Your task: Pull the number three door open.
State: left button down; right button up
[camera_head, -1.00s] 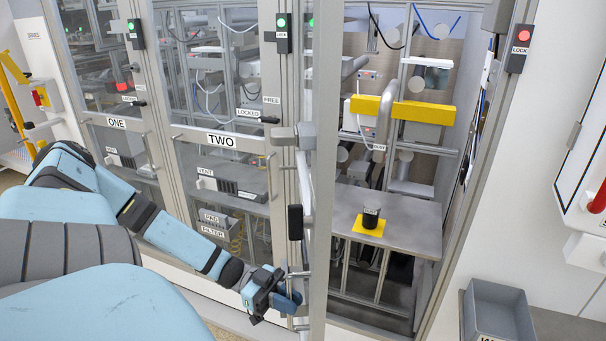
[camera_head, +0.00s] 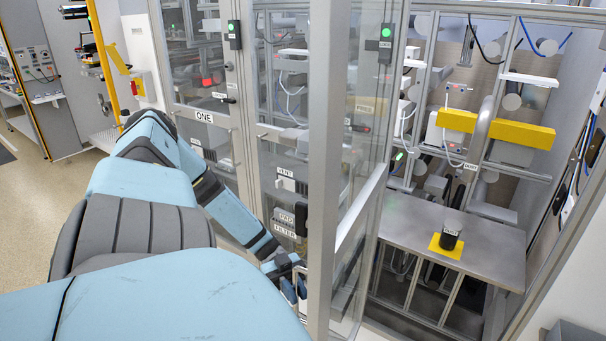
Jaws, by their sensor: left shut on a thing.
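The number three door (camera_head: 327,180) is a tall glass door in a grey metal frame. It stands swung out towards me, with its free edge near the middle of the head view and its glass running back to the cabinet post. The bay behind its opening is exposed. My left gripper (camera_head: 291,278) is at the outer side of the door's free edge, low down, shut on the handle there. The handle and fingertips are small and partly hidden by the door frame and my arm. My right gripper is out of view.
Inside the bay are a metal bench (camera_head: 490,245), a dark cup (camera_head: 450,235) on a yellow pad, and a yellow bar (camera_head: 520,133). Closed door ONE (camera_head: 203,145) is at the left. The open door overlaps the second door. A grey bin (camera_head: 570,331) shows at lower right.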

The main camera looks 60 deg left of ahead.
pick_arm(q)
jog(key=shift+s+a, duration=0.15)
jog(key=shift+a, duration=0.05)
dwell(0.3)
jog(key=c, duration=1.1)
grip_release()
jog(key=shift+c, duration=0.2)
jog(key=a+b, duration=0.2)
jog(key=a, duration=1.1)
jog(key=shift+s+a, duration=0.4)
jog(key=shift+s, duration=0.05)
